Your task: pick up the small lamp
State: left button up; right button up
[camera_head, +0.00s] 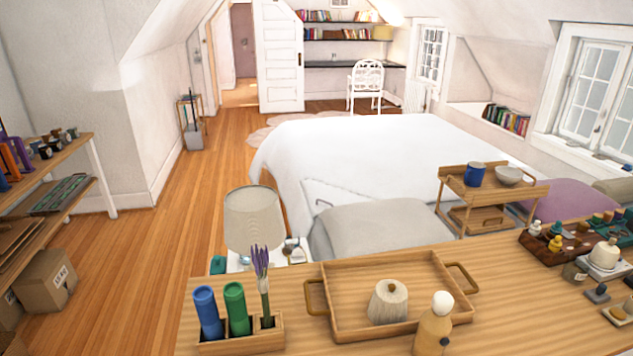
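A lamp with a beige drum shade (253,217) stands behind the near wooden table, at the centre left. The table edge and the things on it hide part of its lower half. It seems to stand on a small white surface (236,264) beside the bed. A cream ribbed object (388,302) sits in a wooden tray (345,331) on the table; I cannot tell what it is. Another, far-off lampshade (383,33) shows by the back shelves. Neither of my grippers is in view.
The near table (520,290) holds a wooden holder (240,343) with blue and green cylinders and a lavender sprig, a tan bottle (434,325), and several small items at right. The bed (350,150) lies beyond. Wooden floor (150,265) is open at left, beside a shelf (75,190).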

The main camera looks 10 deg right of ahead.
aim_at(435, 323)
jog(key=z, duration=1.25)
